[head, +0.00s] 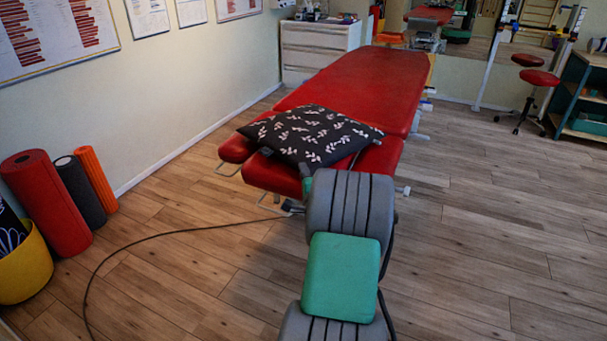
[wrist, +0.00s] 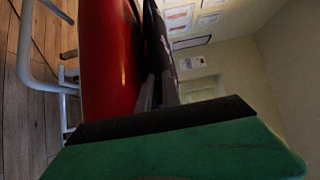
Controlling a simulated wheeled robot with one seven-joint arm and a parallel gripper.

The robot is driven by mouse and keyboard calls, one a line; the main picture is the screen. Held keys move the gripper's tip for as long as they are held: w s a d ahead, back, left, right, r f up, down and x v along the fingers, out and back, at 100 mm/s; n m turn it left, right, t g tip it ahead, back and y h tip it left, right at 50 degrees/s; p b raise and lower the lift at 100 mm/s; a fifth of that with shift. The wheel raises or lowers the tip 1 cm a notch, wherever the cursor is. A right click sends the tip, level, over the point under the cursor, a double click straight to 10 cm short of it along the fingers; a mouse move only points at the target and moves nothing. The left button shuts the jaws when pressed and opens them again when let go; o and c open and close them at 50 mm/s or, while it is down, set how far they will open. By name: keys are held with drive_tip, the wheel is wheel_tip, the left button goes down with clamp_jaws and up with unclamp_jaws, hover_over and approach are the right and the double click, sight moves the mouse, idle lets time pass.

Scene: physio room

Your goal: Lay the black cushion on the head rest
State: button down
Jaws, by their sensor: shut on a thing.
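The black cushion (head: 310,133) with a pale leaf print lies flat over the near, head end of the red treatment table. The red head rest (head: 272,176) shows below its near edge; the cushion hides the rest of it. My gripper (head: 304,170) is at the cushion's near edge, mostly hidden behind my arm. In the wrist view my gripper (wrist: 158,92) is shut on the edge of the cushion (wrist: 158,40), beside the red padding (wrist: 106,60). I cannot tell whether the cushion's whole underside touches the padding.
The red table top (head: 360,85) stretches away behind the cushion. Red, black and orange foam rollers (head: 70,195) and a yellow bin (head: 25,265) stand at left. A dark cable (head: 150,238) crosses the floor. A red stool (head: 538,78) stands far right; floor between is clear.

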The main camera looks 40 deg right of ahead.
drive_tip(key=shift+f, duration=0.15)
drive_tip(key=c, duration=1.5)
unclamp_jaws()
drive_tip(key=shift+c, duration=0.2)
